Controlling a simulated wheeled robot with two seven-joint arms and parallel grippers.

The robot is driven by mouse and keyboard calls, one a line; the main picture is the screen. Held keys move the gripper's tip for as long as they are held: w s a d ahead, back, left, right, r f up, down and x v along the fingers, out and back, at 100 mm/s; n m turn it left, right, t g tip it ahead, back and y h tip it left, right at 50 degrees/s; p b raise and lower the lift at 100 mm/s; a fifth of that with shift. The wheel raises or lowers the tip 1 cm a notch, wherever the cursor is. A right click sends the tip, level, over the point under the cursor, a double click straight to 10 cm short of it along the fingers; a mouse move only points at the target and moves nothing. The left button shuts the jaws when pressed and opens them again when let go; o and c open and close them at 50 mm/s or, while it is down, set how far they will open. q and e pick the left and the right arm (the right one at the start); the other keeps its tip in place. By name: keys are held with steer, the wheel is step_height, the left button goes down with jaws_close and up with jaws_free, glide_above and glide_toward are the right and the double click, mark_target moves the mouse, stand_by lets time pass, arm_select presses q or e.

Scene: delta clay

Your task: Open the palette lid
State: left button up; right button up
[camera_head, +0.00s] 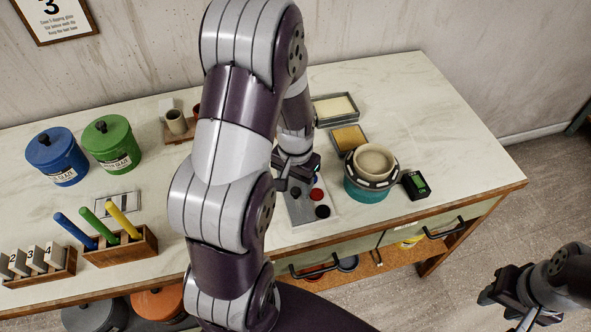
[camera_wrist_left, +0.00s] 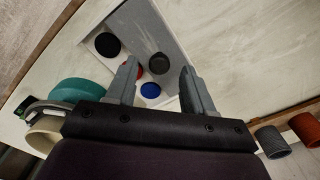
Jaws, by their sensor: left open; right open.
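The palette (camera_head: 301,214) is a pale grey flat tray on the table, partly hidden by my left arm in the head view. A red disc (camera_head: 316,194) and a black disc (camera_head: 322,211) show on it. In the left wrist view the palette (camera_wrist_left: 151,28) also shows a blue disc (camera_wrist_left: 150,90) and a dark round knob (camera_wrist_left: 159,63). My left gripper (camera_head: 296,175) is open over the palette, and its fingers (camera_wrist_left: 159,66) appear on either side of the knob; I cannot tell their height above it. My right gripper (camera_head: 507,305) is open and empty, off the table at lower right.
A teal pot with a beige bowl (camera_head: 375,161) stands right of the palette, with a small dark device (camera_head: 416,185) beside it. Trays (camera_head: 335,109) lie behind. Blue (camera_head: 57,157) and green (camera_head: 112,146) jars and a wooden tool holder (camera_head: 121,250) stand left. The table's right side is clear.

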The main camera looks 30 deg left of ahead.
mark_target(295, 191)
arm_select(q)
step_height(295, 191, up, 11)
stand_by(0.5)
